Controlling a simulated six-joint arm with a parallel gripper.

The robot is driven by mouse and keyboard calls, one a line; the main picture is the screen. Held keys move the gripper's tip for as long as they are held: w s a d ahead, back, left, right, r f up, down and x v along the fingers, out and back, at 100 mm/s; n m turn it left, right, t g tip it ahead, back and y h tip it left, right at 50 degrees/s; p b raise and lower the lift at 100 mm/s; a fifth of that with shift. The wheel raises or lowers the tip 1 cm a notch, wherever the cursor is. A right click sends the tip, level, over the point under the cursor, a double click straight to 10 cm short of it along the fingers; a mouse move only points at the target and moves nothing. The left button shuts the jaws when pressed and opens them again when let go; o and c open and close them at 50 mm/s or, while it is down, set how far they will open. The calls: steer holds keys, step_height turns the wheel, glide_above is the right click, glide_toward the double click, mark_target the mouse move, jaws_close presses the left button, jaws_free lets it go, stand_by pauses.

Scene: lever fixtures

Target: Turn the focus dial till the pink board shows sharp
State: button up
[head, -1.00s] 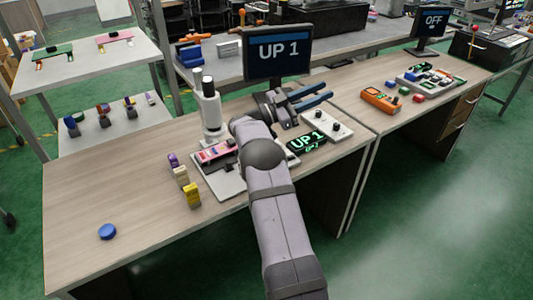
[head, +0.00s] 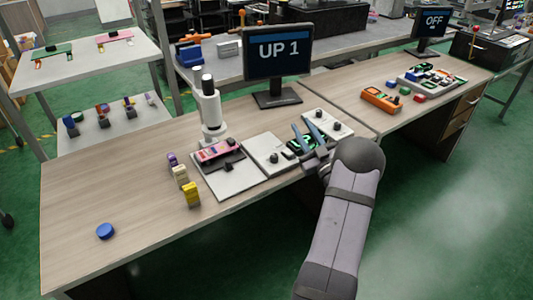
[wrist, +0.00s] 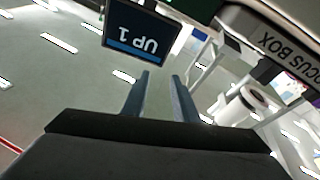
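The pink board (head: 217,151) lies under the white microscope (head: 209,108) on a grey base plate. The screen (head: 279,50) behind reads "UP 1"; it shows upside down in the wrist view (wrist: 143,30). A white plate with one black dial (head: 273,157) stands right of the board, and a white box with two black dials (head: 334,127) is farther right. I cannot tell which is the focus dial. A "FOCUS BOX" label (wrist: 290,48) shows in the wrist view. My gripper (head: 303,127) is open and empty, its fingers in front of the green-lit display (head: 296,147), partly hiding it.
Purple, cream and yellow blocks (head: 191,194) stand left of the board near the front edge. A blue disc (head: 105,231) lies at the front left. The right-hand table holds an orange device (head: 380,100) and a screen (head: 431,22) reading "OFF". The left tabletop is largely clear.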

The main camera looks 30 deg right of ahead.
mark_target(266, 156)
steer(key=s+a+f+g+y, duration=0.1)
steer(key=s+a+f+y, duration=0.1)
steer(key=a, duration=0.1)
steer(key=s+a+f+g+y, duration=0.1)
steer(key=s+a+f+y, duration=0.1)
steer(key=a+f, duration=0.1)
steer(key=s+a+f+g+y, duration=0.1)
steer(key=s+a+f+y, duration=0.1)
steer(key=s+a+f, duration=0.1)
steer(key=shift+f+n, duration=0.1)
steer(key=shift+n, duration=0.2)
steer(key=shift+w+a+p, duration=0.1)
steer(key=shift+w+a, duration=0.2)
steer(key=shift+w, duration=1.7)
steer(key=shift+w+a+p, duration=0.1)
steer(key=shift+w+a, duration=0.2)
steer(key=shift+w, duration=1.75)
steer(key=shift+w+a+p, duration=0.1)
steer(key=shift+w+a, duration=0.2)
steer(key=shift+w, duration=1.7)
steer(key=shift+c, duration=0.7)
jaws_close()
